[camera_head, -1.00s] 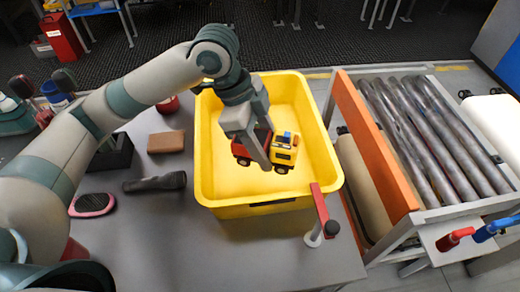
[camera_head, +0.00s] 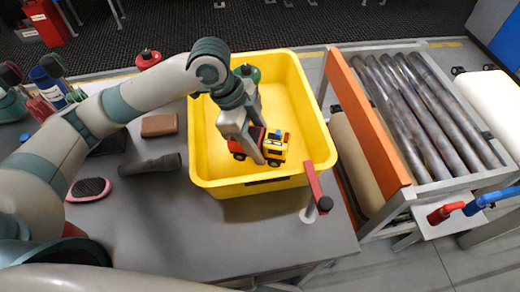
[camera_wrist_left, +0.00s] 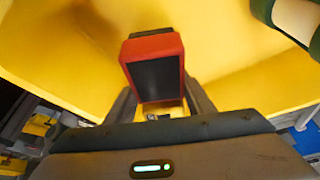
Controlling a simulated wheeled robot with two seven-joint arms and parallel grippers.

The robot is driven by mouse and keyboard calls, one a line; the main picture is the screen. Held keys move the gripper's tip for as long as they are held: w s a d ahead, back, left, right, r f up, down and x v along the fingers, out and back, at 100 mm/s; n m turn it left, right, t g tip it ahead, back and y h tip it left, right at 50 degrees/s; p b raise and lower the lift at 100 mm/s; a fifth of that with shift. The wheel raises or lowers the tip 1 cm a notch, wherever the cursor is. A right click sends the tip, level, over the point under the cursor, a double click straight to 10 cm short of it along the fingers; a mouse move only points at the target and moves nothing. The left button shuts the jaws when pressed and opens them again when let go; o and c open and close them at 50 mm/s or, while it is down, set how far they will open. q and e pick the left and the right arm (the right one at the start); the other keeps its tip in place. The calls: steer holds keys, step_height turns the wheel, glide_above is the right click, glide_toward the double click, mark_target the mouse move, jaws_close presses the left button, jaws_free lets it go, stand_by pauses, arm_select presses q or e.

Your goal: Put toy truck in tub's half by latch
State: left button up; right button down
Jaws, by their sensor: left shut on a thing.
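The toy truck (camera_head: 273,147) has a red bed, a yellow cab and a blue top part. My left gripper (camera_head: 262,152) is shut on it inside the yellow tub (camera_head: 318,128), towards the tub's near end. I cannot tell whether the truck touches the floor. In the left wrist view the red truck bed (camera_wrist_left: 152,46) stands between the fingers, which hide the lower part. A red lever with a dark knob (camera_head: 318,188) stands on a post at the tub's near right corner. A dark latch-like piece (camera_head: 268,181) is on the near wall. My right gripper is out of view.
A dark green thing (camera_head: 246,72) shows behind my wrist at the tub's far end. A flashlight (camera_head: 150,165), a brown block (camera_head: 159,125) and a pink brush (camera_head: 88,188) lie left of the tub. An orange-sided roller conveyor (camera_head: 368,120) stands to the right.

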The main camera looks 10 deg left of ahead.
arm_select(q)
steer(key=shift+f, duration=1.8)
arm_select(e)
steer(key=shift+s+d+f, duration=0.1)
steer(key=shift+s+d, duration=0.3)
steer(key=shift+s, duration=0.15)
arm_select(q)
steer(key=shift+f, duration=0.2)
